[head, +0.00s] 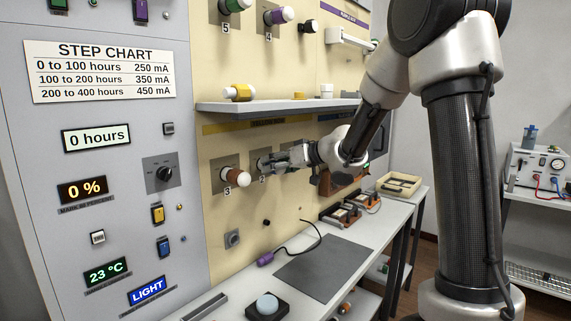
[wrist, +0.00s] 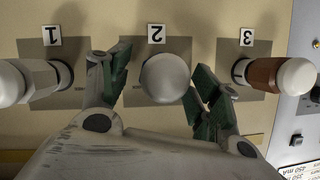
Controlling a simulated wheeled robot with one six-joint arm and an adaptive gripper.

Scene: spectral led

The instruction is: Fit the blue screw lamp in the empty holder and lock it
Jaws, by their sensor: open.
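A round, pale grey-white lamp end (wrist: 166,78) sits at the holder marked 2 (wrist: 130,88) in the wrist view. My gripper (wrist: 158,84) is open, with a green-padded finger on each side of this dome and gaps showing. In the head view my gripper (head: 286,160) reaches the panel at holder 2 and hides most of it. No blue lamp body shows clearly in either view.
A brown lamp with a white end (wrist: 278,76) is in holder 3, and a white lamp (wrist: 30,80) is in holder 1, close on either side. A shelf (head: 285,106) with a yellow lamp (head: 239,92) juts out above. The bench (head: 232,300) lies below.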

